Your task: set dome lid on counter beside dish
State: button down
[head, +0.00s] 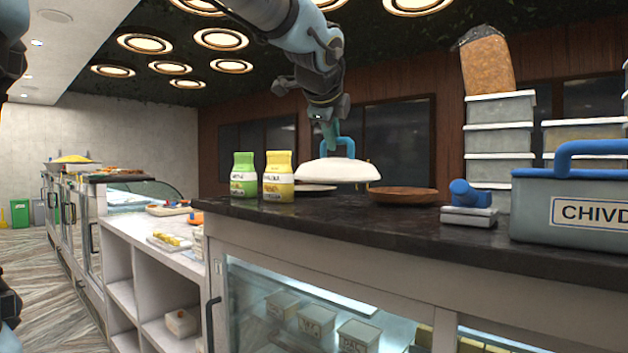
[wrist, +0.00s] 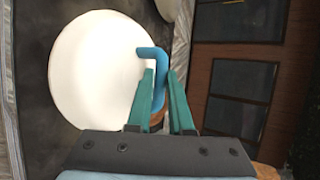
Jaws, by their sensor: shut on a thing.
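The white dome lid (head: 336,172) with a blue loop handle (head: 350,146) hangs just above the dark counter in the head view. My gripper (head: 322,140) is shut on the lid's blue handle. The wrist view shows the green fingers of my gripper (wrist: 163,92) on either side of the handle (wrist: 153,54), with the round white lid (wrist: 97,70) beyond. A flat pale dish (head: 314,188) is partly hidden behind the lid and the jars. A brown shallow dish (head: 403,195) sits on the counter just right of the lid.
A green jar (head: 243,176) and a yellow jar (head: 278,178) stand left of the lid. A small scale-like item with a blue top (head: 470,205) and a grey CHIVD box (head: 570,210) stand at right. Stacked tubs (head: 500,140) rise behind. The counter's front strip (head: 370,225) is clear.

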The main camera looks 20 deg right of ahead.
aim_at(331, 159)
jog(key=shift+f+b, duration=0.3)
jog(key=shift+f, duration=2.8)
jog(key=shift+f, duration=0.1)
jog(key=shift+f, duration=0.15)
jog(key=c, duration=0.8)
grip_release()
jog(key=shift+r, duration=0.3)
jog(key=b+v, duration=0.2)
jog(key=v, duration=1)
jog(key=shift+f, duration=0.15)
